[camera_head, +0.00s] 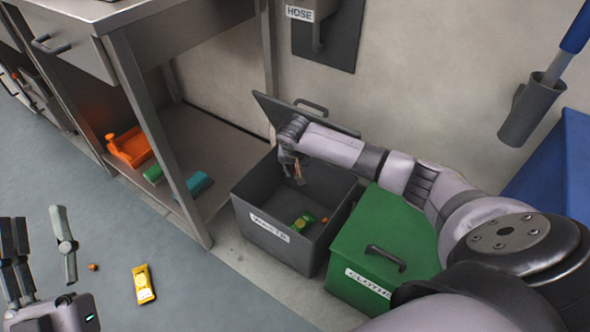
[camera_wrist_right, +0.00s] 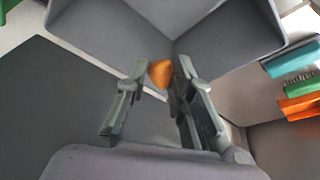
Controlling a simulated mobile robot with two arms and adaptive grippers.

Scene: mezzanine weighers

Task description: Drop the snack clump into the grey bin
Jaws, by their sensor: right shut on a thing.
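The grey bin (camera_head: 268,231) stands on the floor with a "WASTE" label, its lid (camera_head: 290,109) tipped open at the back. My right gripper (camera_head: 297,166) reaches over its open top and is shut on the snack clump (camera_head: 299,175), a small orange-brown lump. In the right wrist view the clump (camera_wrist_right: 161,73) sits between the fingertips of the right gripper (camera_wrist_right: 158,78), with the bin's grey inner walls beyond. The clump is above the bin floor, apart from the walls. My left gripper (camera_head: 40,240) is open and empty at the lower left.
A green-yellow packet (camera_head: 303,221) and an orange bit (camera_head: 324,219) lie in the bin. A closed green "CLOTHS" bin (camera_head: 385,236) stands at its right. A yellow packet (camera_head: 144,284) and a small brown lump (camera_head: 93,267) lie on the floor. A steel table leg (camera_head: 160,140) rises left.

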